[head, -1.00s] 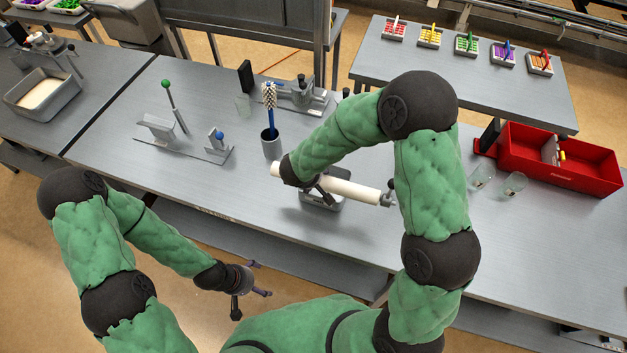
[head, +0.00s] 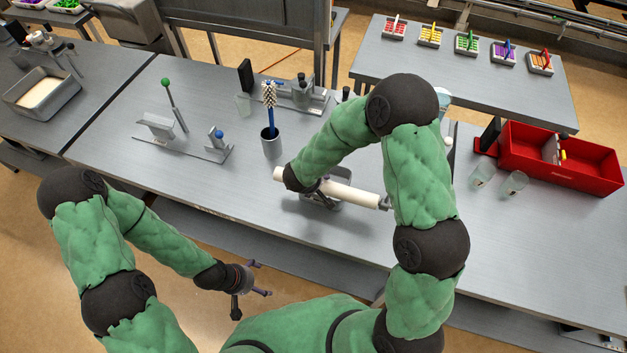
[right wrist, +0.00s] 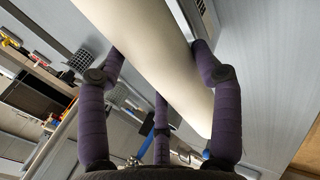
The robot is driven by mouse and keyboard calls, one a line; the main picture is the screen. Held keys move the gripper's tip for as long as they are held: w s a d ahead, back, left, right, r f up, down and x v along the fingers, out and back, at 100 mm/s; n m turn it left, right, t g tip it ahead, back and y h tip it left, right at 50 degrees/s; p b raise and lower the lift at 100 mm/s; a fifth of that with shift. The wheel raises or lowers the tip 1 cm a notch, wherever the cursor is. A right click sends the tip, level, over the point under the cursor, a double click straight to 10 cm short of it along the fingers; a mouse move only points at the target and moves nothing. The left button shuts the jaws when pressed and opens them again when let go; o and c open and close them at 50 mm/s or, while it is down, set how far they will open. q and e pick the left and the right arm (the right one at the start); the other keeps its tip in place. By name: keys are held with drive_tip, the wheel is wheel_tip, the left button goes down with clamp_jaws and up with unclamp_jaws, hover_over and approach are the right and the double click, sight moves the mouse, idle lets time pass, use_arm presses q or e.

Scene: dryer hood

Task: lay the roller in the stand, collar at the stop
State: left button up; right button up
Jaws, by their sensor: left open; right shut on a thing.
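The roller (head: 352,195) is a long white cylinder with a narrower metal end at its right. My right gripper (head: 318,190) is shut on it near its left part and holds it slantwise over the bench; the wrist hides much of the grip. In the right wrist view the purple fingers close around the white roller (right wrist: 150,50). A metal base with upright supports, a green-knobbed lever and a blue knob, seemingly the stand (head: 185,150), is on the bench to the left, apart from the roller. I cannot make out the collar or stop clearly. My left gripper (head: 258,279) is open and empty before the bench.
A grey holder (head: 343,178) is partly hidden beneath the roller. A cup with a brush (head: 271,143) stands between it and the metal base. Another metal fixture (head: 300,95) is behind. A red bin (head: 560,160) and glasses (head: 515,183) are at right.

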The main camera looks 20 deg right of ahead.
drive_tip(key=shift+f+b, duration=0.35)
drive_tip(key=shift+b, duration=0.25)
drive_tip(key=o, duration=1.7)
drive_tip(key=shift+r, duration=0.1)
drive_tip(key=shift+r+p, duration=0.4)
drive_tip(key=shift+p, duration=0.4)
drive_tip(key=v, duration=1.2)
drive_tip(key=shift+r+p, duration=0.1)
drive_tip(key=shift+p, duration=0.25)
